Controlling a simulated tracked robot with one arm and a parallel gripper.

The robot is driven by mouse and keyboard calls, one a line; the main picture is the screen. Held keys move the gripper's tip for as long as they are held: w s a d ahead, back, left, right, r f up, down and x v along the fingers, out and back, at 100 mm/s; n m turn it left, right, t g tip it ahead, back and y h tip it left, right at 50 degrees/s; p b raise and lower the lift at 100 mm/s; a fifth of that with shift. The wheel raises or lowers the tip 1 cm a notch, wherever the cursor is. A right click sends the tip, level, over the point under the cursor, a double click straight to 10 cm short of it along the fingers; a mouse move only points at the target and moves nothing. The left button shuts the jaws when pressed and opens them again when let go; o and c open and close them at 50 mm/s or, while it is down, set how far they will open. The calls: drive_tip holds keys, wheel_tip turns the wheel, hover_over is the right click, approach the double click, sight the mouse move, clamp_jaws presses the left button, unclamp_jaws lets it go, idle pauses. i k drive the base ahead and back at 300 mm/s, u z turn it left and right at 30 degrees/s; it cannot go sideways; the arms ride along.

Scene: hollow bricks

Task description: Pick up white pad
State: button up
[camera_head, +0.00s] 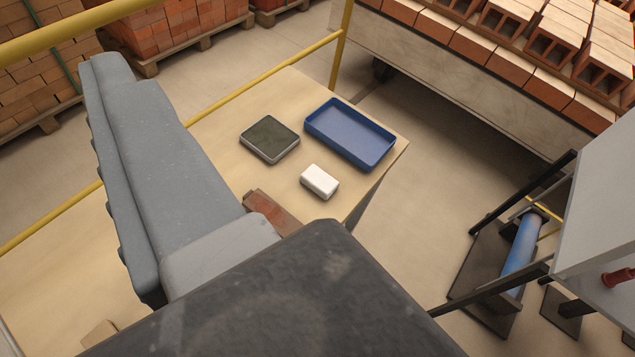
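The white pad (319,181) is a small, pale block with rounded edges. It lies flat on the light wooden table, in front of a blue tray and right of a square grey pad with a dark top. My gripper (165,175) fills the left and lower foreground, with its dark body at the bottom. One grey finger shows, pointing up and left, with a ridged left edge. Nothing touches that edge, and the other finger is out of view. The gripper appears apart from the white pad, which is in full view.
The blue tray (352,136) and the dark-topped grey pad (269,139) lie on the table (228,150). A reddish-brown brick (271,211) is partly hidden by my gripper. A yellow rail (262,80) runs behind the table. Hollow bricks (553,45) stand at upper right.

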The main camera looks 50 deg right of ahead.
sight(320, 183)
drive_tip(key=u, duration=1.3)
drive_tip(key=k, duration=0.7)
drive_tip(key=z, duration=1.5)
drive_tip(key=i, duration=1)
drive_tip(key=u, duration=0.05)
